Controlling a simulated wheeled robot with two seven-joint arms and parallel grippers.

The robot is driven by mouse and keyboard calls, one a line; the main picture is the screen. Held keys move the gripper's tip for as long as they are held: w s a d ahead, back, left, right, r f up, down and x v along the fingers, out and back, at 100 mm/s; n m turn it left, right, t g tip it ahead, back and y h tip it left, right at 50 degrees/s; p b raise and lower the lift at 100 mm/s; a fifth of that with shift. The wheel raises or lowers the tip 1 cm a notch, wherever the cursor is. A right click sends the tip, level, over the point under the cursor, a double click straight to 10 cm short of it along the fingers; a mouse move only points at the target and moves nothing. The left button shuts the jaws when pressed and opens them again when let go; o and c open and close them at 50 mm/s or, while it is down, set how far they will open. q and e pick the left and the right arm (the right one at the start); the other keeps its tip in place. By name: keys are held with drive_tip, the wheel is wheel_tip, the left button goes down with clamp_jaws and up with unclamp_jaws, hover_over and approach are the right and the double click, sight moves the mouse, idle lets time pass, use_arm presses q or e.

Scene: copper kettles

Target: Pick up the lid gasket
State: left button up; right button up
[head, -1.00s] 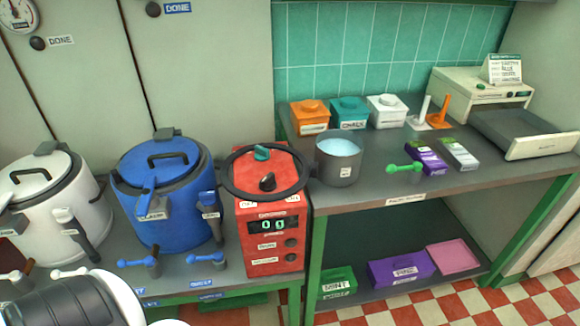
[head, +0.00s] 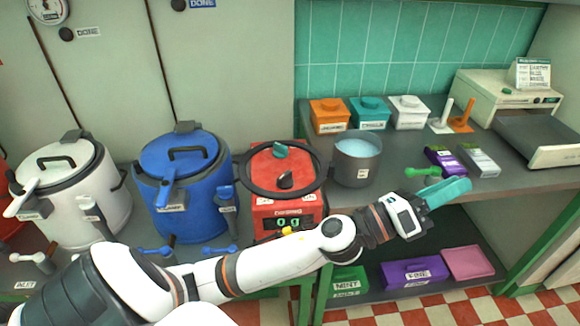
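A large black ring, which I take to be the lid gasket (head: 244,172), lies flat around the top of the red scale (head: 262,211). A teal knob and a dark knob show inside the ring. My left arm reaches across the front of the scale. My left gripper (head: 446,192), with teal fingers, is well to the right of the ring, in front of the shelf unit's worktop edge. Its fingers overlap in this view, so their gap is hidden, and I see nothing held. My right gripper is out of view.
A grey pot (head: 357,163) of pale blue liquid stands close to the ring's right. A blue kettle (head: 183,200) and a white kettle (head: 70,205) stand left. A green tool (head: 422,171) and a purple box (head: 444,159) lie near my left gripper.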

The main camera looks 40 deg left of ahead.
use_arm(q)
drive_tip(key=s+d+r+m+g+h, duration=0.1)
drive_tip(key=d+m+g+h, duration=0.4)
drive_tip(key=m, duration=0.5)
drive_tip(key=m+g+y, duration=1)
drive_tip(key=m+y, duration=1.1)
approach(332, 165)
drive_tip(key=shift+p+x, duration=1.4)
drive_tip(key=shift+x, duration=3.4)
